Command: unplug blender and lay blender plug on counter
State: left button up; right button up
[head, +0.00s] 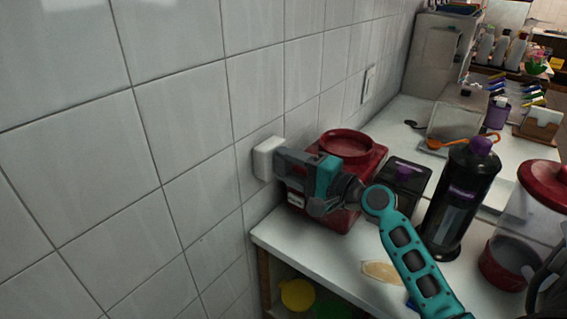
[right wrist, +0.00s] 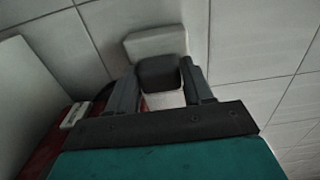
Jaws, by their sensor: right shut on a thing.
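In the head view my right gripper (head: 281,163) reaches left to a white wall outlet box (head: 267,158) on the tiled wall. In the right wrist view the right gripper (right wrist: 160,88) is shut on a dark plug (right wrist: 160,72), which sits against the white outlet (right wrist: 155,42). I cannot tell whether the plug is still seated in it. The red blender base (head: 347,145) stands on the white counter (head: 310,245) just behind and below my gripper, partly hidden by it. The plug is hidden in the head view. My left gripper does not show.
A dark bottle with a purple cap (head: 460,195) and a black box (head: 402,182) stand right of the blender base. A clear jar with a red lid (head: 545,185) is at the right edge. The counter front is mostly clear, with a tan patch (head: 383,271) on it.

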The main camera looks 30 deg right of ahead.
aim_at(290, 166)
jog(key=shift+c, duration=1.1)
jog(key=shift+s+d, duration=0.1)
jog(key=shift+v, duration=0.9)
jog(key=shift+b+v, duration=0.7)
jog(key=shift+v, duration=1.25)
